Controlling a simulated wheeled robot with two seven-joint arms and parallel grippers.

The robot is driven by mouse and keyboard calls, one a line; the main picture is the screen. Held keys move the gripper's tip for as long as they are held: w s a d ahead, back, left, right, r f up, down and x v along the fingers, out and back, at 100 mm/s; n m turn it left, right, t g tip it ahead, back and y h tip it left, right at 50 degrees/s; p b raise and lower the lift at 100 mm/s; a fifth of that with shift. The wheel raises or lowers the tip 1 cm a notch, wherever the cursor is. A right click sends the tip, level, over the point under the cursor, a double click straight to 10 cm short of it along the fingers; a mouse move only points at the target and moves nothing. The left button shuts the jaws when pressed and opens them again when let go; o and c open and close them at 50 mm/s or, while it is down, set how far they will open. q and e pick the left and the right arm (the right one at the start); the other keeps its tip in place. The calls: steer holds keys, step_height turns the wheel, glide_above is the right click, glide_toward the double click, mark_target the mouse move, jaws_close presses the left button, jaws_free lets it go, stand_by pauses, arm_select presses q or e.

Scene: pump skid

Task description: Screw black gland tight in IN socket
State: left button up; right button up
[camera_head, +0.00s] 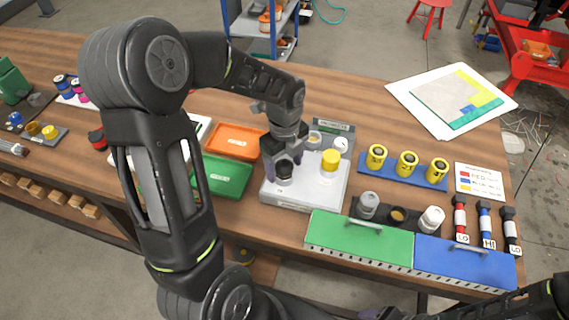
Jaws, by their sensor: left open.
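A light grey box (308,190) with a label plate at its back edge stands on the bench. A black gland (285,170) stands at the left of its top. A yellow gland (330,160) stands to its right. My left gripper (284,172) points down at the black gland, open, with its fingers on either side of it. Whether the fingers touch the gland cannot be told. The IN socket and any lettering by it are hidden or too small to read. My right arm shows at the bottom right, without its gripper.
Orange (236,140) and green (228,177) trays lie left of the box. A blue rack (404,173) with yellow cylinders stands to its right. A dark holder with round fittings, and green (360,240) and blue (464,263) handled cases, are in front. Bare wood shows behind the rack.

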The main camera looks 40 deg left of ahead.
stand_by(0.4)
arm_select(q)
steer(key=n+b, duration=0.1)
steer(key=n, duration=0.2)
steer(key=shift+n, duration=0.8)
steer(key=shift+f+n, duration=0.1)
steer(key=shift+n, duration=0.9)
steer(key=n, duration=0.2)
steer(key=shift+n+b, duration=0.3)
steer(key=shift+b, duration=0.1)
